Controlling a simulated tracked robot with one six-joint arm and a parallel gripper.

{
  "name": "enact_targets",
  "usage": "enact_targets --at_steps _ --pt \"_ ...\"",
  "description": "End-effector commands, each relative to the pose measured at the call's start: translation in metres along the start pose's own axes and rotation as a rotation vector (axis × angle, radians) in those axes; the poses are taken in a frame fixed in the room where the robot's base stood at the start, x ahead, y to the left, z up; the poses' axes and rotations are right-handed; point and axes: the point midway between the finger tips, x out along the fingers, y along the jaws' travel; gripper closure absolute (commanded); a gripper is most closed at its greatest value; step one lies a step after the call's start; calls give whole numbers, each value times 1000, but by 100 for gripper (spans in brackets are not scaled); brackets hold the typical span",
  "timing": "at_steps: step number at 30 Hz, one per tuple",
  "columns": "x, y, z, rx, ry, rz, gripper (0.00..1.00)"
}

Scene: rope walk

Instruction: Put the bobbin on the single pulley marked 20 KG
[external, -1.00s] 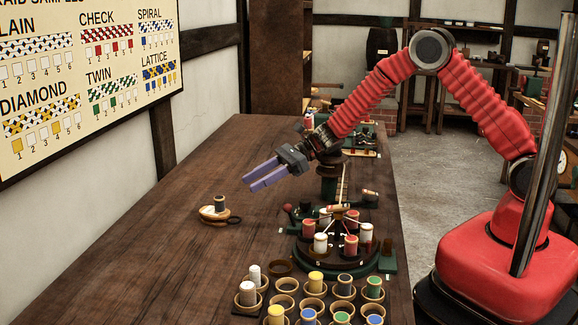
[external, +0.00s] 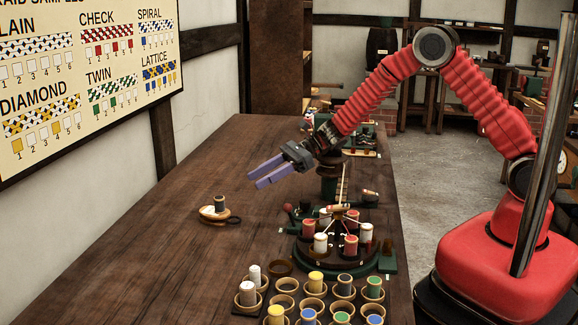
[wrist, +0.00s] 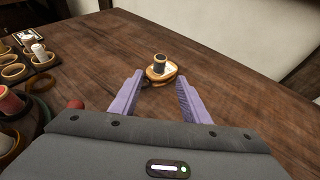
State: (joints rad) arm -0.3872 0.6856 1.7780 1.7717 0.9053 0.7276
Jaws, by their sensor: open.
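A dark-wound bobbin (external: 220,202) with pale ends stands upright on a wooden pulley (external: 207,215) on the left part of the table. In the wrist view the bobbin (wrist: 160,63) stands on top of the pulley (wrist: 163,77), beyond the fingertips. No marking on the pulley can be read. My gripper (external: 256,174) is open and empty, raised above the table, to the right of and above the pulley in the external view. Its two purple fingers show in the wrist view (wrist: 158,92), apart from the bobbin.
A round braiding stand (external: 340,250) with red and white bobbins is at the table's right. Several cups (external: 312,304) holding coloured bobbins, some empty, are at the front. A braid sample board (external: 85,75) hangs on the left wall. The table around the pulley is clear.

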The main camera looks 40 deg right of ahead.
Motion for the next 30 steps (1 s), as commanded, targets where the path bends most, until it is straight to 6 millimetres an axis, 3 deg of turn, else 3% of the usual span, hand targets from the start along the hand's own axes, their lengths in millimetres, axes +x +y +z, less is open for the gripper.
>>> enact_targets --at_steps 5,11,19,30 --pt "-3 1 2 -12 2 2 58" --pt "-25 7 16 -102 23 17 58" --pt "-91 31 43 -379 104 67 58" --pt "-190 71 55 -778 262 144 58"
